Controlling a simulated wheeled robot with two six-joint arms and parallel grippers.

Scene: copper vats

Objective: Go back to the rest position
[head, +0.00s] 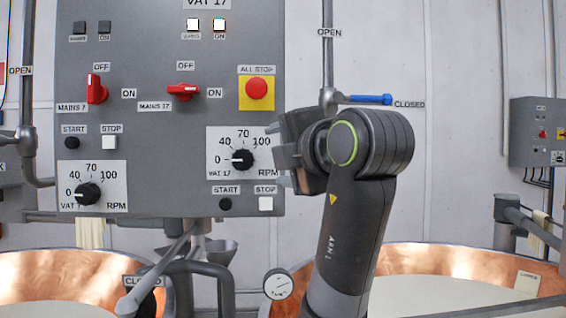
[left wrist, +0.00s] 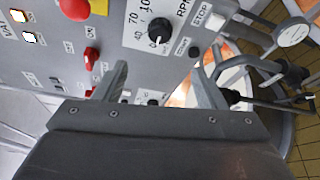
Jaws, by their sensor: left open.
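My left gripper (head: 283,152) is at the right edge of the grey control panel (head: 150,150) in the head view, beside the VAT 17 speed dial (head: 242,159). The arm rises from the lower middle, and the wrist hides part of the jaws. In the left wrist view the two fingers of the left gripper (left wrist: 160,82) are spread apart with nothing between them. The dial (left wrist: 159,30) lies beyond them, its pointer toward 0 in the head view. My right gripper is in neither view.
The red MAINS 17 switch (head: 183,92) lies sideways, with two lit lamps above. The left red switch (head: 97,89) stands upright. A red stop button (head: 256,88) and a blue valve handle (head: 368,99) are near my arm. Copper vats (head: 430,262) stand below; a gauge (head: 278,284) is left of my arm.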

